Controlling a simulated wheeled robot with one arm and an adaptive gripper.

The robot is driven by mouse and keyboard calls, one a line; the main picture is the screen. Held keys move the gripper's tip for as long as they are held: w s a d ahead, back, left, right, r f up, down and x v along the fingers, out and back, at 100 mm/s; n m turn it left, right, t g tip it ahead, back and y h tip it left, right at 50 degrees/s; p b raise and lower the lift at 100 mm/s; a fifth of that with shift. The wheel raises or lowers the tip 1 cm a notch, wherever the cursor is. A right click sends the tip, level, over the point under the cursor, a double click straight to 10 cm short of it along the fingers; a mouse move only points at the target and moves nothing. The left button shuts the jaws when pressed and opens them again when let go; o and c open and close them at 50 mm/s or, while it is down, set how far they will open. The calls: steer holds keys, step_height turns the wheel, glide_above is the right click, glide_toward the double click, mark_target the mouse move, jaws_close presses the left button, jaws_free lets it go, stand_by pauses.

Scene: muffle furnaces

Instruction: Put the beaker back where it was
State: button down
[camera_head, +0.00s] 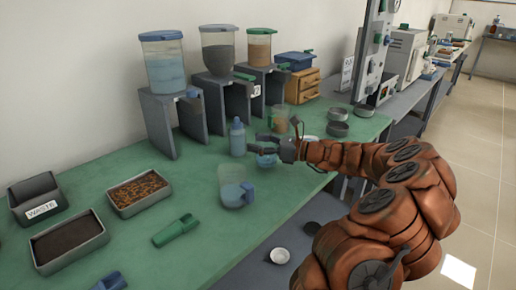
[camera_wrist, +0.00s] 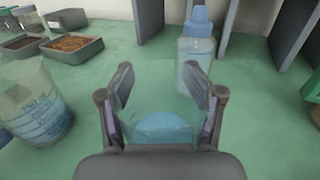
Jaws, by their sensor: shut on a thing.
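My gripper (camera_head: 262,144) is over the green bench, its fingers closed around a clear beaker (camera_head: 266,161) with blue liquid in it. In the wrist view the beaker (camera_wrist: 160,128) sits between the two fingers of my gripper (camera_wrist: 162,90), its blue contents low down and its lower part hidden by my gripper. I cannot tell whether its base touches the bench.
A clear jug with blue handle (camera_head: 232,188) stands to the left, nearer the camera. A blue-capped bottle (camera_head: 237,138) stands close behind my gripper. Dispensers on grey stands (camera_head: 170,122) line the wall. A green scoop (camera_head: 176,230) lies front left. Bare bench lies in front.

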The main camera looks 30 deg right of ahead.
steer(key=shift+f, duration=0.7)
steer(key=shift+f, duration=0.15)
steer(key=shift+c, duration=0.9)
jaws_free()
steer(key=shift+s+d, duration=0.2)
steer(key=shift+s, duration=0.05)
steer(key=v, duration=1.1)
steer(key=shift+s+r+p, duration=0.2)
steer(key=shift+p, duration=0.15)
